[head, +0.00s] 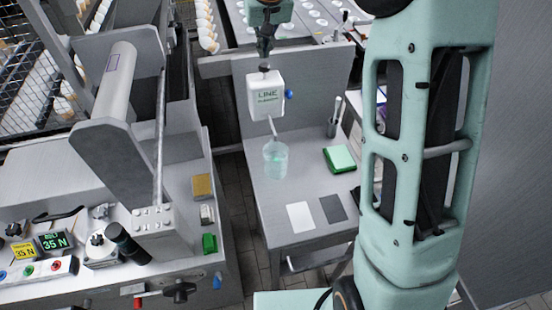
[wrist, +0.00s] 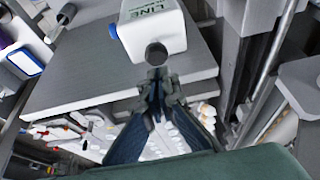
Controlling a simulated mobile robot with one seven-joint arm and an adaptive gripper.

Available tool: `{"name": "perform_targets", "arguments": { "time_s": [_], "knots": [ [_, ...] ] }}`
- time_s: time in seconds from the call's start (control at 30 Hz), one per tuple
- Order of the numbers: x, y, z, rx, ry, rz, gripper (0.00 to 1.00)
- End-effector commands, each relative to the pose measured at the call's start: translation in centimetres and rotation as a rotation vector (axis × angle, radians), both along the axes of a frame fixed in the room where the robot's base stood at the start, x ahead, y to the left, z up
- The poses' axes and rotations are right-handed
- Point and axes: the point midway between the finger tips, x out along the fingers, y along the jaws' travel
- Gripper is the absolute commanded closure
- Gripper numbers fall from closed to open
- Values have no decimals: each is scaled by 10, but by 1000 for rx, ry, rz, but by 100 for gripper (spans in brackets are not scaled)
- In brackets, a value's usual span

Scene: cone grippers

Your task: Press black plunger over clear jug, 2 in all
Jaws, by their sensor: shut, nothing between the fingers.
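The white dispenser (head: 265,94) marked LINE is on the grey panel behind the small table, with a blue knob on its right side. Its black plunger (head: 264,69) is on top; it shows as a dark round cap in the wrist view (wrist: 156,52). The clear jug (head: 275,160) stands upright on the table under the dispenser's spout. My gripper (head: 264,59) points down right above the plunger, shut and empty. In the wrist view its fingertips (wrist: 158,76) are together beside the cap. I cannot tell whether they touch it.
The table (head: 265,205) holds a white card (head: 300,217), a grey card (head: 333,208) and a green pad (head: 339,159). A grey machine bench (head: 190,245) stands to the left across a narrow gap. My arm covers the right side.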

Motion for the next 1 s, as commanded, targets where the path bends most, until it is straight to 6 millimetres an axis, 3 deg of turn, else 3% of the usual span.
{"name": "perform_targets", "arguments": {
  "time_s": [0.43, 1.0],
  "knots": [
    [0, 0, 49, 0, 0, 1, 100],
    [0, 0, 51, 0, 0, 1, 100]
  ]
}}
